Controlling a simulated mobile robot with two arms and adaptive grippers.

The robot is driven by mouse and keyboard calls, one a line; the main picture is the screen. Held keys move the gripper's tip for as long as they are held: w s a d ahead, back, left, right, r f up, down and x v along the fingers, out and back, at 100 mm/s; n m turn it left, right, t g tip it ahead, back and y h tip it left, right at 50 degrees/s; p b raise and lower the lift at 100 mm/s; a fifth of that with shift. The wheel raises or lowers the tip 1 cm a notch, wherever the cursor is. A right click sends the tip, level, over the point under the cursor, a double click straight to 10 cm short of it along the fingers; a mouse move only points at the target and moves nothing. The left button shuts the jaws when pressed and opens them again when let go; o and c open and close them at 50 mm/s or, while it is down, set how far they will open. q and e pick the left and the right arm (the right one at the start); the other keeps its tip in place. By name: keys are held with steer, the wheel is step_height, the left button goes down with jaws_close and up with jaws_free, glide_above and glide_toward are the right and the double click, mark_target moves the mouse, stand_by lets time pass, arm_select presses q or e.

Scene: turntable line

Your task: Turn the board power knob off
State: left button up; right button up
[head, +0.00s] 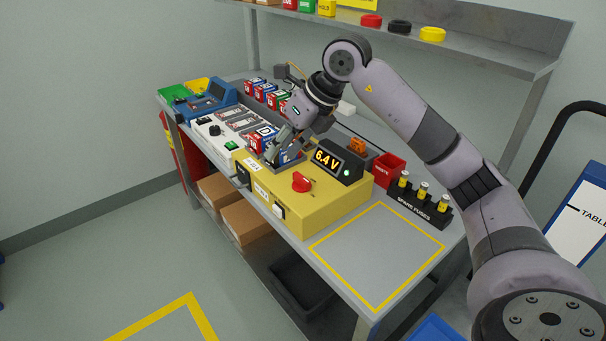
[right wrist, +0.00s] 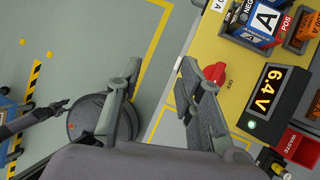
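The red power knob (head: 302,181) sits on top of the yellow board (head: 336,206), right of the centre. In the right wrist view the knob (right wrist: 215,72) shows beside the right finger, close to an OFF mark; I cannot tell its exact setting. The board's display (head: 338,165) is lit at 6.4 V, with a green light on. My right gripper (head: 283,146) is over the board's back left, apart from the knob. Its fingers (right wrist: 158,92) are spread with nothing between them. A dark gripper-like end, probably my left gripper (right wrist: 60,106), is small at the wrist view's left.
A blue and white battery (right wrist: 262,25) marked A sits in the board. A red waste bin (head: 389,169) and a spare fuse rack (head: 423,200) stand to the right. The yellow-outlined bench area (head: 376,252) is clear. A shelf (head: 450,45) runs above.

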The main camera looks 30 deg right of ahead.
steer(key=s+d+r+m+h, duration=0.2)
steer(key=d+r+h, duration=0.1)
steer(key=d, duration=0.5)
glide_toward(302, 177)
steer(key=p+x, duration=0.1)
steer(key=x, duration=0.7)
steer(key=shift+w+f, duration=0.2)
steer(key=shift+f, duration=0.1)
steer(key=shift+c, duration=0.5)
jaws_close()
